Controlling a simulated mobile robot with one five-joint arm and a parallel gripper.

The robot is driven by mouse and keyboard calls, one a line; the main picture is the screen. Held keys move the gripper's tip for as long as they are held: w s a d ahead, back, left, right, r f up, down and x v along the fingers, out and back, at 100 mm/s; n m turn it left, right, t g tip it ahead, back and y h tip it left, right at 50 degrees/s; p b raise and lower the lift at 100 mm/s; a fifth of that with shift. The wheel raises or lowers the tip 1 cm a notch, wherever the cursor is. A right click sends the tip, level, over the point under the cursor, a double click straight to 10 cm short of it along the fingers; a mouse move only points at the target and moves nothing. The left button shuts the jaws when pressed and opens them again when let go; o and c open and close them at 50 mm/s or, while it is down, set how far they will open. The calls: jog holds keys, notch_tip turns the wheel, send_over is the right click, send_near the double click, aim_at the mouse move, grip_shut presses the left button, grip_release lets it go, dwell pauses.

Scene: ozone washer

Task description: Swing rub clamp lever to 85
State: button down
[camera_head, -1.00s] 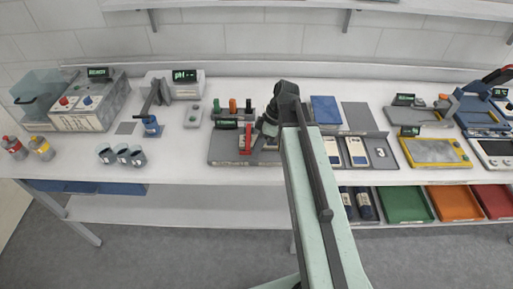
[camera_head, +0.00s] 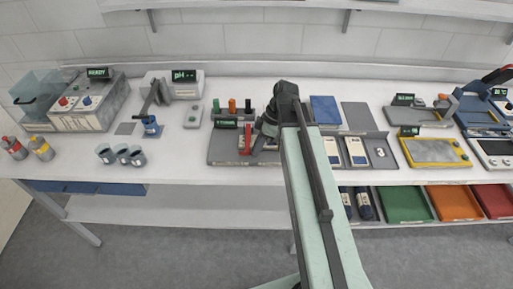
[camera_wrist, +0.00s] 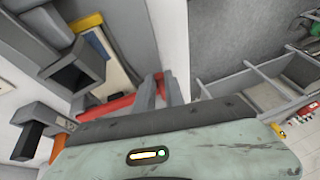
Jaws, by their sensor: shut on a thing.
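The red clamp lever (camera_head: 247,137) stands at the front of a dark grey station plate (camera_head: 222,153) in the middle of the bench. My gripper (camera_head: 257,142) reaches down just right of it, and my arm covers part of the station. In the wrist view, my gripper (camera_wrist: 160,92) has its two grey fingers close together. The red lever (camera_wrist: 108,105) runs up to the fingers, with a bit of red between them, so they are shut on it. The lever's angle cannot be read.
Green, orange and dark posts (camera_head: 232,106) stand behind the lever. A small display (camera_head: 227,124) is just left of it. Blue (camera_head: 325,110) and grey plates lie to the right.

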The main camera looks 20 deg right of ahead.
jog(key=shift+r, duration=0.1)
jog(key=shift+w+r+p, duration=0.15)
jog(key=shift+r+p, duration=0.65)
jog(key=shift+p, duration=0.05)
jog(key=w+d+r+p, duration=0.2)
jog(key=w+r+p, duration=0.3)
jog(key=w, duration=0.2)
jog(key=w+d+r+p, duration=0.3)
jog(key=w+r+p, duration=0.1)
jog(key=w, duration=0.3)
jog(key=shift+w+r+p, duration=0.2)
jog(key=shift+r+p, duration=0.15)
jog(key=shift+r, duration=0.3)
jog(key=c, duration=1.4)
grip_release()
jog(key=shift+w, duration=0.1)
jog(key=shift+w+d+f, duration=0.1)
jog(key=shift+w+f, duration=0.1)
jog(key=shift+f, duration=0.05)
